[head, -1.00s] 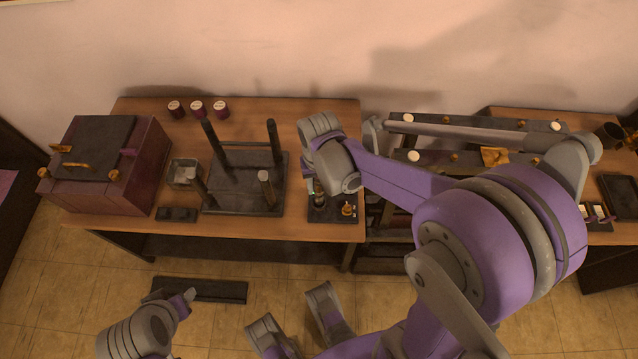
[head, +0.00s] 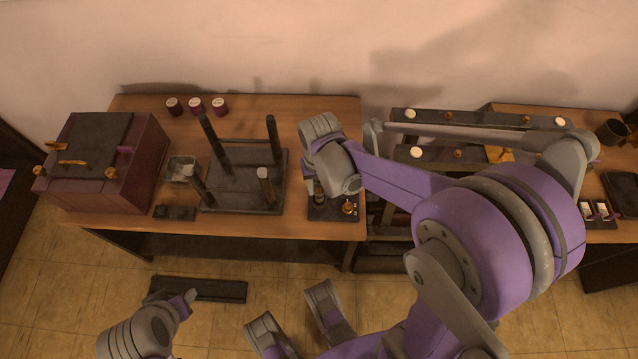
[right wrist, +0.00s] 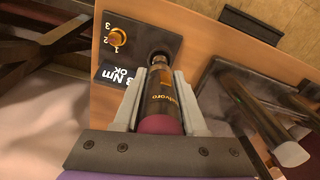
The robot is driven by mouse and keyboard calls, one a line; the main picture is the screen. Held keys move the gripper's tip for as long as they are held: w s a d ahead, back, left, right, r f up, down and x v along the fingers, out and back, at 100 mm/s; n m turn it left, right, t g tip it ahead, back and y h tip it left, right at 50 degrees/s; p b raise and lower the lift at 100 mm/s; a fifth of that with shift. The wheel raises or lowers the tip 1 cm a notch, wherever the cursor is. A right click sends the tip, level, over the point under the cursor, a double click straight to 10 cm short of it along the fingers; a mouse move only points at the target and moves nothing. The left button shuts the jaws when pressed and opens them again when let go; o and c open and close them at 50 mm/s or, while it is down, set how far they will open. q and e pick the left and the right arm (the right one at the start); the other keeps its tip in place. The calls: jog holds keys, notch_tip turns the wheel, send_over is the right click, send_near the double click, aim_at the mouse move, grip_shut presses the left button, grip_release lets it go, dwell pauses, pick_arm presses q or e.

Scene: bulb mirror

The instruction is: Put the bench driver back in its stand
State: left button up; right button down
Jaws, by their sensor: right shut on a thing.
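The bench driver (right wrist: 160,98) is a dark cylinder with orange lettering and a purple end. My right gripper (right wrist: 158,100) is shut around it; in the head view the gripper (head: 319,187) is over the bench's right end, partly hidden by my wrist. The stand (head: 325,213) is a dark plate with an orange knob and a white-lettered label; it also shows in the right wrist view (right wrist: 140,38). The driver's far end meets the stand's round dark socket (right wrist: 160,56); how deep it sits is hidden. My left gripper (head: 172,300) is low at the left, away from the bench; its opening is unclear.
A dark four-post fixture (head: 240,205) stands left of the stand. Further left are a small metal tin (head: 181,169) and a purple box (head: 140,165). Several small jars (head: 196,105) stand at the back. The wooden bench (head: 300,225) is bare between fixture and stand.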

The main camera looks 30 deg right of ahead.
pick_arm(q)
jog(key=shift+f+b, duration=0.9)
jog(key=shift+f, duration=0.25)
pick_arm(e)
jog(key=shift+f, duration=1.45)
jog(key=shift+c, duration=1.9)
grip_release()
pick_arm(q)
notch_tip(320, 180, up, 4)
jog(key=p, duration=0.3)
jog(key=shift+f, duration=0.15)
pick_arm(e)
notch_tip(320, 180, up, 11)
jog(key=shift+f, duration=0.1)
jog(key=s+a+n+t, duration=0.3)
jog(key=s+n+t, duration=0.15)
jog(key=s, duration=0.75)
pick_arm(q)
notch_tip(320, 180, up, 15)
jog(key=w+p, duration=0.2)
jog(key=p, duration=1.1)
jog(key=shift+w+t+p, duration=0.15)
jog(key=shift+t+p, duration=0.15)
pick_arm(e)
notch_tip(320, 180, up, 15)
jog(key=w, duration=0.2)
jog(key=shift+w+m+t, duration=0.3)
jog(key=shift+m+t, duration=0.05)
jog(key=shift+t, duration=0.1)
